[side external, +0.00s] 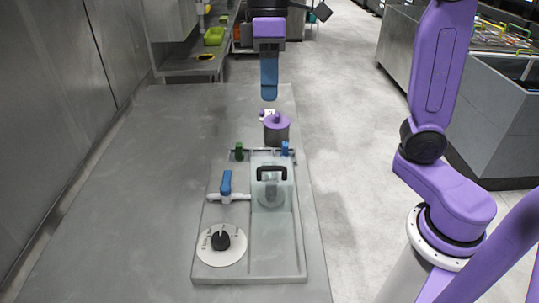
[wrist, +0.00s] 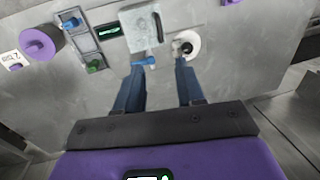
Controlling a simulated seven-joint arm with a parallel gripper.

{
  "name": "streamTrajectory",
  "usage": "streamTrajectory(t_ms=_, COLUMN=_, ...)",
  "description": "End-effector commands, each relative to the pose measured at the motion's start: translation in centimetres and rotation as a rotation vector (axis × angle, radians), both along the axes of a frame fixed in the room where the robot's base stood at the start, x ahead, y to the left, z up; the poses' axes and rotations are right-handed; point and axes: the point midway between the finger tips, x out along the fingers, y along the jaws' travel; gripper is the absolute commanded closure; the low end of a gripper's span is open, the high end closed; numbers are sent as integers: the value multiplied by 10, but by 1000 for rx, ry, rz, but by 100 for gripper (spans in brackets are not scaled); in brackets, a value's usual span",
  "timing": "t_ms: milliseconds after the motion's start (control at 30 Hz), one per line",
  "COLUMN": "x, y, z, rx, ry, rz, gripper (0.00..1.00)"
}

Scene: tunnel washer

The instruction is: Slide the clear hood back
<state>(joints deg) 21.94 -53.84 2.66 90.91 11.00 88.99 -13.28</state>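The clear hood (side external: 283,200) is a see-through box with a black handle (side external: 271,171) on top. It sits over the right lane of a grey base plate (side external: 235,271), and a pale round shape shows through it. In the wrist view the hood (wrist: 138,32) and its handle (wrist: 158,27) lie beyond the fingertips. My gripper (side external: 269,98) hangs in the air, well above the bench and apart from the hood. In the wrist view the two blue fingers of my gripper (wrist: 159,65) are spread wide with nothing between them.
A blue-handled valve (side external: 226,184) and a black dial (side external: 221,240) stand left of the hood. Green (side external: 239,151) and blue (side external: 285,149) clips sit behind it. A purple-lidded grey pot (side external: 276,127) stands farther back. The bench left of the plate is bare.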

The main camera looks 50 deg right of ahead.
Motion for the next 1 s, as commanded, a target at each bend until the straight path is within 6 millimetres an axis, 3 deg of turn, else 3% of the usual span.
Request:
streamTrajectory(t_ms=600, x=-17, y=15, z=-113, rx=-4, ry=4, rz=0, gripper=62)
streamTrajectory(t_ms=800, x=-20, y=19, z=-138, rx=-2, ry=2, rz=1, gripper=62)
streamTrajectory(t_ms=1000, x=-21, y=20, z=-147, rx=-1, ry=1, rz=-1, gripper=62)
